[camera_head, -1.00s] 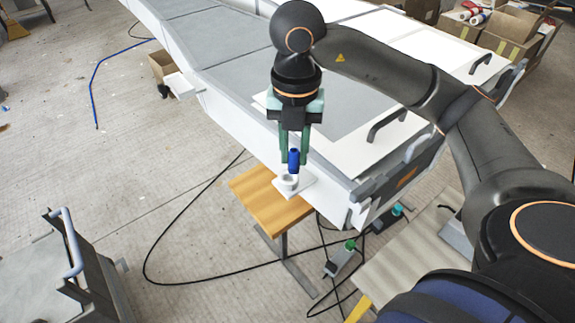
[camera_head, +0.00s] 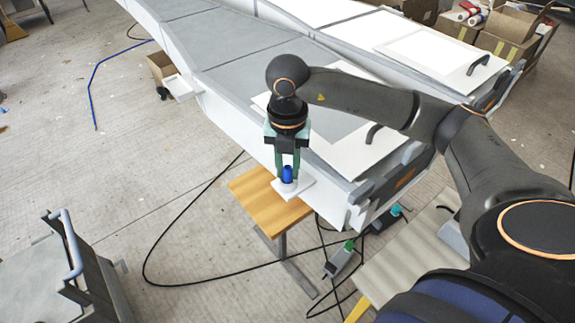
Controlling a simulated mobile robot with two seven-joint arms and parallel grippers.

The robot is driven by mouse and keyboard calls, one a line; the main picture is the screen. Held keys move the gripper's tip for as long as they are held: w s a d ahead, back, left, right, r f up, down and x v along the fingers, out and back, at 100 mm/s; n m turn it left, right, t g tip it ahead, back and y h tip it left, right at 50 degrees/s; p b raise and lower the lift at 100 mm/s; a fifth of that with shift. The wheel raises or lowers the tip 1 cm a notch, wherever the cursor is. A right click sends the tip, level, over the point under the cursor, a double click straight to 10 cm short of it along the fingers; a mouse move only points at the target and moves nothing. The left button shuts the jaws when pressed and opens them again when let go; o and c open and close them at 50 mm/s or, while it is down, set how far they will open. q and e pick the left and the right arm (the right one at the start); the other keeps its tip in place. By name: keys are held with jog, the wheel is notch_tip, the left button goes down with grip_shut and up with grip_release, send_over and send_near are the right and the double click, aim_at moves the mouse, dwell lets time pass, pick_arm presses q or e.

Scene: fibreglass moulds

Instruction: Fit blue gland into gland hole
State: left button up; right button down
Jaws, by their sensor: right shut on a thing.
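The blue gland (camera_head: 288,174) is upright between the fingers of my right gripper (camera_head: 287,177), which is shut on it. A white piece with a raised ring, the gland hole (camera_head: 300,191), lies on a small wooden-topped table (camera_head: 259,203). The gland's lower end is at the ring; I cannot tell how deep it sits, since the gripper and gland cover the opening. My left gripper is not in view.
A long white and grey mould (camera_head: 232,117) stands right behind the small table. Black cables (camera_head: 150,262) run over the floor. A grey cart with a handle (camera_head: 72,245) is at the lower left. Cardboard boxes (camera_head: 507,35) stand at the upper right.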

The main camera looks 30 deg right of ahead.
aim_at(287, 167)
jog(key=shift+f, duration=0.25)
jog(key=c, duration=0.7)
grip_release()
jog(key=shift+r, duration=0.1)
jog(key=shift+r, duration=0.5)
notch_tip(287, 167, up, 11)
jog(key=shift+r+p, duration=0.2)
jog(key=shift+p, duration=0.2)
jog(key=shift+s, duration=0.1)
